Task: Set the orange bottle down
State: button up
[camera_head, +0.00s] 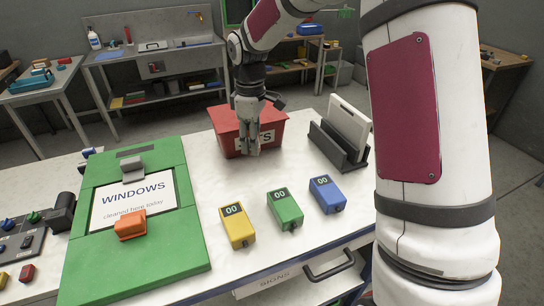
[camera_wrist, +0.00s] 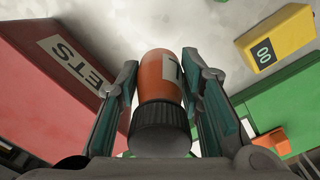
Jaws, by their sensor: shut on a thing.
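The orange bottle (camera_wrist: 157,68) shows in the wrist view, its dark ribbed cap (camera_wrist: 160,125) toward the camera and a pale label on its side. My gripper (camera_wrist: 162,85) is shut on it, one finger along each side. In the head view my gripper (camera_head: 250,145) points down over the white worktable (camera_head: 205,185), in front of the red bin (camera_head: 226,131). The bottle cannot be made out there. The wrist view shows the white tabletop (camera_wrist: 215,25) beyond the bottle; I cannot tell whether the bottle touches it.
The red bin is close on the left in the wrist view. Yellow (camera_head: 237,227), green (camera_head: 285,210) and blue (camera_head: 326,194) boxes line the front. A green windows board (camera_head: 185,240) lies left, a dark holder (camera_head: 335,148) stands right. Bare tabletop lies between.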

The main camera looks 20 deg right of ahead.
aim_at(255, 178)
notch_tip(255, 178, down, 10)
jog(key=shift+r+p, duration=0.2)
jog(key=shift+p, duration=0.7)
jog(key=shift+f, duration=0.1)
jog(key=o, duration=1.2)
jog(key=shift+f, duration=0.1)
jog(key=shift+c, duration=0.2)
